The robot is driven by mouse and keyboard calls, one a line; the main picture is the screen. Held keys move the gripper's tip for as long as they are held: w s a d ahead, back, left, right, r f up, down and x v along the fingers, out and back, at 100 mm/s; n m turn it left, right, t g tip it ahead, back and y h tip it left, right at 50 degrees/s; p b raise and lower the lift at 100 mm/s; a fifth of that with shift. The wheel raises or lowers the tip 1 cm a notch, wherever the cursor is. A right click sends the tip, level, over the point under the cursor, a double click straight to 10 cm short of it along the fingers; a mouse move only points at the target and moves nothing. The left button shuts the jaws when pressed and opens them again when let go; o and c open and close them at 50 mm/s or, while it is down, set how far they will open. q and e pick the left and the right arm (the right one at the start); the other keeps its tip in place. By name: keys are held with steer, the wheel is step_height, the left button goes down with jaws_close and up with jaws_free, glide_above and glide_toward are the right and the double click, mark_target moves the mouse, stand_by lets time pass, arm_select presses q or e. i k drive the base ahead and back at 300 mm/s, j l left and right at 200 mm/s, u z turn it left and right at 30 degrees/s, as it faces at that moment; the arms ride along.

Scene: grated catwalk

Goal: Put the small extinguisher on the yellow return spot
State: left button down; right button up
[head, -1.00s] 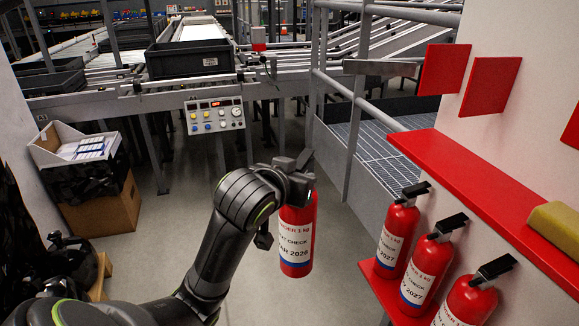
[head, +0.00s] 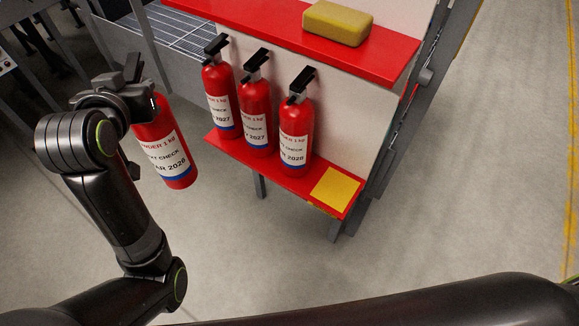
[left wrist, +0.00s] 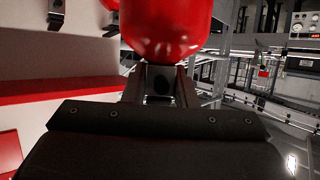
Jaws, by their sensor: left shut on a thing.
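My left gripper (head: 125,92) is shut on a small red extinguisher (head: 165,150) near its top. The extinguisher hangs slightly tilted in the air, left of the red lower shelf. In the left wrist view the red body of the extinguisher (left wrist: 165,28) shows above the gripper (left wrist: 160,85). The yellow return spot (head: 335,189) is a bare square at the right end of the lower shelf (head: 285,180). My right gripper is not in view; a dark arm link of mine crosses the bottom.
Three red extinguishers, a left one (head: 218,95), a middle one (head: 256,105) and a right one (head: 295,125), stand upright in a row on the lower shelf. A yellow block (head: 337,22) lies on the upper red shelf (head: 270,30). Open floor (head: 270,245) lies in front.

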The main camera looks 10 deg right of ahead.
mark_target(335, 188)
steer(key=k+l, duration=0.3)
steer(key=k+l+z, duration=0.1)
steer(key=k+l, duration=0.15)
steer(key=l, duration=0.75)
steer(key=i+l, duration=0.2)
steer(key=l, duration=0.1)
